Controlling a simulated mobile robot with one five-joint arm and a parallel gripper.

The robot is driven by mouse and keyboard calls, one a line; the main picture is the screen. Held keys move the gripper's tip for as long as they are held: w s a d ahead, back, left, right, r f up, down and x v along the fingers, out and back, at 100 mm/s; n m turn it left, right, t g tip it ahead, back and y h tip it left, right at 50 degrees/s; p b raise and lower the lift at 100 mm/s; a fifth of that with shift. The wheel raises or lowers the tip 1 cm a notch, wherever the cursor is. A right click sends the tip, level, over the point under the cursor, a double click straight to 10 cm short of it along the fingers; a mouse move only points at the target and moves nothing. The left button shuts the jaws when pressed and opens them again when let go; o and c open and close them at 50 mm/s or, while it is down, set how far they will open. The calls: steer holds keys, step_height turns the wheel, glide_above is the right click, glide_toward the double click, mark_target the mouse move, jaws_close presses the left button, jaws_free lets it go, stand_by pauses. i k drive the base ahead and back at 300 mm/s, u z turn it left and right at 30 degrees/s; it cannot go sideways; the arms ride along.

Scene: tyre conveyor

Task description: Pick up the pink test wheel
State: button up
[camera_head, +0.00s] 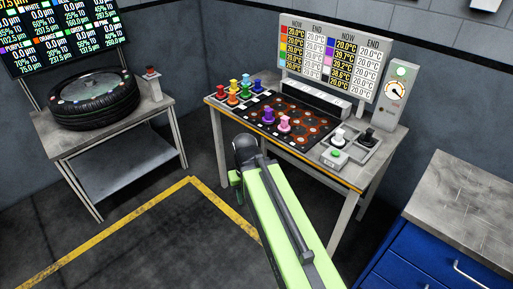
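The pink test wheel (284,124) looks like a small upright pink piece. It stands on the black board with orange-brown ring marks on the table, close to the right of a purple piece (268,116). My green arm reaches up from the bottom of the view to the table's front edge. Its dark end joint hides part of my gripper (236,180), which shows only as a small green part at the lower left. It appears apart from the pink wheel, in front of the table. The fingers cannot be made out.
Several coloured pieces (233,93) stand at the board's back left. A white piece (338,137), a black piece (368,136) and a green button box (334,157) are at the right. A temperature panel (333,58) stands behind. A tyre (95,99) lies on the left table.

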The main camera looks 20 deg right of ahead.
mark_target(283, 128)
steer(key=u, duration=0.4)
steer(key=i, duration=1.85)
steer(key=u, duration=0.05)
steer(key=k, duration=0.8)
steer(key=z, duration=0.15)
steer(key=i, duration=0.8)
